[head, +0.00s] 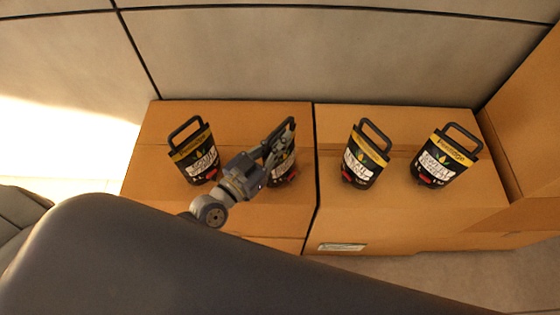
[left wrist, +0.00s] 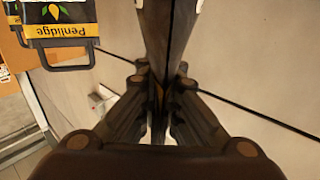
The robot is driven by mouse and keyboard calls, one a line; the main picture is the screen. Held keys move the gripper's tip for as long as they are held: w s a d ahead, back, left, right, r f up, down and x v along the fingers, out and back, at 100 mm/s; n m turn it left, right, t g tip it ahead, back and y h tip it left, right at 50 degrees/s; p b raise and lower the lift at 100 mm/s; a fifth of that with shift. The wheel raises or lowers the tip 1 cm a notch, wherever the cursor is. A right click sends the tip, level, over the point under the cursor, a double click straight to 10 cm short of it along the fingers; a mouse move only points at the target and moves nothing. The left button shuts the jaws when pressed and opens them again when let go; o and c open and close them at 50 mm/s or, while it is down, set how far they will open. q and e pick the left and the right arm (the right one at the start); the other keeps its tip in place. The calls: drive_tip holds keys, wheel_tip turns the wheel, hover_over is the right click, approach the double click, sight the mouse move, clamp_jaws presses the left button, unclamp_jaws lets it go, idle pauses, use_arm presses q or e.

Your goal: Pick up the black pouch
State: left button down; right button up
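Several black pouches with yellow bands, pale labels and black handles stand in a row on brown boxes. In the head view they are the far left pouch (head: 195,153), the second pouch (head: 283,168), the third pouch (head: 364,157) and the far right pouch (head: 443,158). My left gripper (head: 279,138) is over the upper part of the second pouch and hides much of its handle. In the left wrist view its fingers (left wrist: 168,50) lie close together; whether anything is between them is unclear. A pouch (left wrist: 60,25) shows there at the top left. My right gripper is out of view.
The left box (head: 225,115) and right box (head: 410,225) stand side by side against a grey panelled wall (head: 330,55). Taller boxes (head: 525,125) close off the right side. Bare box top lies between the pouches.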

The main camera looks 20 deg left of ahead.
sight(280, 129)
use_arm(q)
drive_tip(key=shift+w+r, duration=0.1)
drive_tip(key=shift+r, duration=0.25)
drive_tip(key=shift+r+p, duration=0.4)
drive_tip(key=shift+r, duration=1.25)
drive_tip(key=s+d+b, duration=0.1)
drive_tip(key=s+d, duration=0.2)
drive_tip(key=s, duration=0.4)
drive_tip(key=s+d+r+b, duration=0.1)
drive_tip(key=s+d, duration=0.3)
drive_tip(key=s, duration=0.3)
drive_tip(key=shift+d+r, duration=0.2)
drive_tip(key=shift+d, duration=0.1)
